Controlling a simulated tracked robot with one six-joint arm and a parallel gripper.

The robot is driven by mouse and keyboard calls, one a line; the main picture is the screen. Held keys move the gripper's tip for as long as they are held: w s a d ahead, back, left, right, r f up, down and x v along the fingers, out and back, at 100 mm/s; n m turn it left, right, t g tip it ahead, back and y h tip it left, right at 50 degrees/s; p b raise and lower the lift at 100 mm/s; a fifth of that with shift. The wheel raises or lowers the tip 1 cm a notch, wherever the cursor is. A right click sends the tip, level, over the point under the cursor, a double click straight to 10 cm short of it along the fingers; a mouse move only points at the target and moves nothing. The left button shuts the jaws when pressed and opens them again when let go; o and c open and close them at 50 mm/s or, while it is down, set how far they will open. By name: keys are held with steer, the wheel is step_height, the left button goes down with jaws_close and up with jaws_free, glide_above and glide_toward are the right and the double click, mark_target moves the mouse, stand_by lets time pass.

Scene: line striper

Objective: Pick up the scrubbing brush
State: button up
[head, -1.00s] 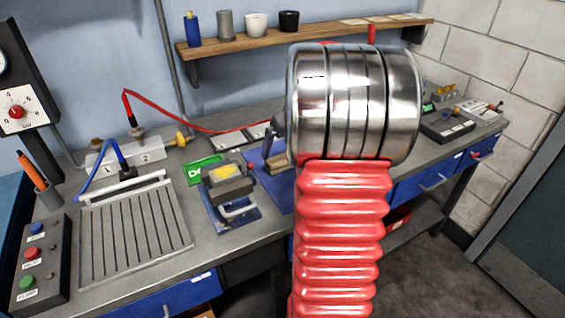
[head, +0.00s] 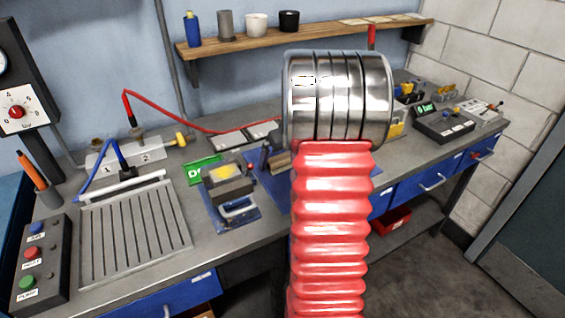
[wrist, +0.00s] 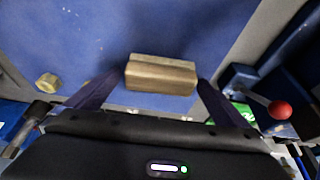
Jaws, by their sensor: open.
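The scrubbing brush (wrist: 160,72) appears as a tan wooden block on a blue mat (wrist: 100,40) in the wrist view. Its bristles cannot be made out. My gripper (wrist: 158,80) is open, with one dark finger to the left of the block and one to the right. Small gaps show beside the block; the height of the fingertips above the mat is unclear. In the head view a small part of the brush (head: 279,162) shows left of my arm, which hides the rest and most of my gripper.
A vise-like device (head: 229,190) with a yellow top stands left of the mat. A red ball-ended lever (wrist: 279,109) is right of my gripper in the wrist view. A small brass-coloured knob (wrist: 47,84) lies left. A ribbed tray (head: 135,225) is further left on the bench.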

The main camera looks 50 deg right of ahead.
steer(key=shift+w+f, duration=0.2)
steer(key=shift+f, duration=0.2)
steer(key=c, duration=1.1)
